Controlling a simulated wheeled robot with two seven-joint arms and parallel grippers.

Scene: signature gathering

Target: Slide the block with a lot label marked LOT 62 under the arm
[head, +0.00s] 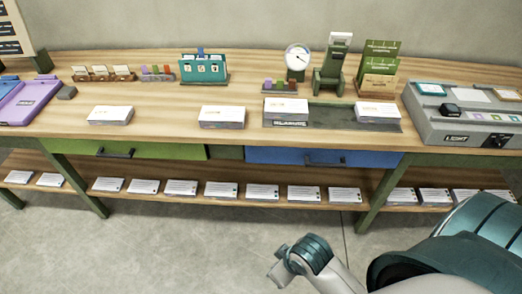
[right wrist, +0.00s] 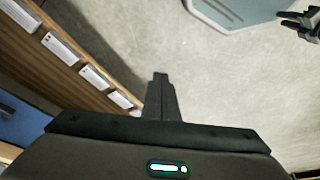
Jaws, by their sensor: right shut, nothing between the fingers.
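Several white-topped blocks stand along the front of the bench top: a far-left one (head: 110,115), a middle one (head: 222,117), one (head: 286,110) at the left end of a dark green tray (head: 338,117), and one (head: 378,112) at its right end. Their lot labels are too small to read. A green upright device (head: 332,72) with a white head stands behind the tray; I cannot tell whether it is the arm. My right gripper (right wrist: 161,76) is shut and empty over the floor beside the shelf. A dark gripper-like part (right wrist: 299,24), perhaps my left gripper, is at the wrist view's upper right.
The lower shelf (head: 150,195) holds several white cards or blocks. A dial gauge (head: 298,57), green card holders (head: 380,65) and a teal calendar stand (head: 204,70) line the back. A grey console (head: 465,118) is at right, purple trays (head: 28,100) at left.

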